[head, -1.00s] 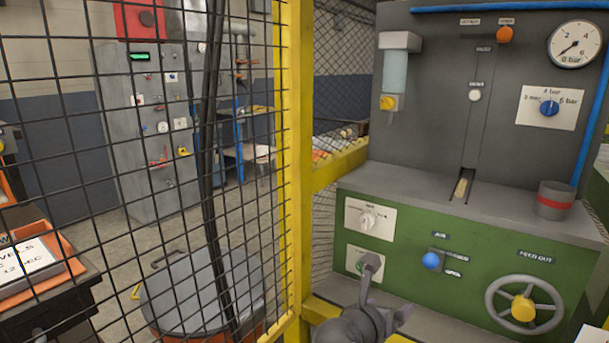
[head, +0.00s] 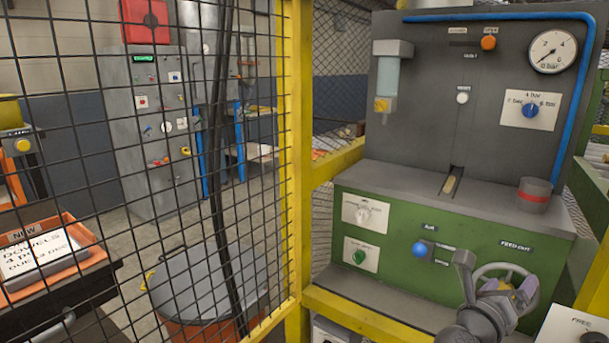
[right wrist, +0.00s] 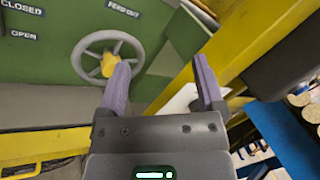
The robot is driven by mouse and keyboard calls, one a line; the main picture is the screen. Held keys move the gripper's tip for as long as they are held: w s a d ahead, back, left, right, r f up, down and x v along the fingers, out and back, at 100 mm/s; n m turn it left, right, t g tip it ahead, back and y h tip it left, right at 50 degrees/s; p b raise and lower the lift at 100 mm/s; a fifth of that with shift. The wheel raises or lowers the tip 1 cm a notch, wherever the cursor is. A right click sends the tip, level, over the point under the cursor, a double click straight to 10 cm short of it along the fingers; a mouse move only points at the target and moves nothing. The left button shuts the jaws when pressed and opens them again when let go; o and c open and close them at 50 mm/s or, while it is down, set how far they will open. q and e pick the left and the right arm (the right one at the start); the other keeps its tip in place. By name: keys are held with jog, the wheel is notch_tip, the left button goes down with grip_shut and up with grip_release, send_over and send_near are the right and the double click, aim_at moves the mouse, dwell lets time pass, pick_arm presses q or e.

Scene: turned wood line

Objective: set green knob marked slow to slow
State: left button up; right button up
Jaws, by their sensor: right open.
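The green knob (head: 359,257) sits on a white plate (head: 371,265) at the lower left of the machine's green front in the head view. The plate's lettering is too small to read, and I cannot tell the knob's setting for sure. My right gripper (head: 505,284) is in front of the grey handwheel, to the right of the knob and well apart from it. In the right wrist view, my right gripper (right wrist: 165,85) is open with nothing between its purple fingers. My left gripper is in neither view.
A grey knob (head: 364,214) is above the green one. A blue knob (head: 419,250) is between it and the grey handwheel (right wrist: 85,57) with a yellow hub. A yellow rail (head: 380,309) runs below the front. A yellow post (head: 297,130) and black mesh are to the left.

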notch_tip(320, 180, up, 7)
jog(key=n+t, duration=0.7)
jog(key=n, duration=0.2)
jog(key=w+a+f+n+t+y, duration=0.1)
jog(key=w+a+n+t+y, duration=0.15)
jog(key=a+n+y, duration=0.75)
jog(key=w+f+n+t+y, duration=0.1)
jog(key=w+f+n+y, duration=0.35)
jog(key=n, duration=1.15)
jog(key=s+f+n+g, duration=0.4)
jog(key=f, duration=0.7)
jog(key=s+f+n+g, duration=0.3)
jog(key=s+f+g, duration=0.2)
jog(key=f, duration=0.6)
jog(key=s+f+g, duration=0.4)
jog(key=s+f, duration=0.6)
jog(key=f, duration=0.2)
jog(key=s+a+f+g, duration=0.1)
jog(key=s+f+g, duration=0.2)
jog(key=s, duration=1)
jog(key=s+a+f+g, duration=0.1)
jog(key=s+f+g, duration=0.2)
jog(key=s, duration=1)
jog(key=s+a+f+g, duration=0.1)
jog(key=s+f+g, duration=0.2)
jog(key=s+f, duration=0.4)
jog(key=s, duration=0.7)
jog(key=shift+f+g, duration=0.1)
jog(key=shift+g, duration=0.15)
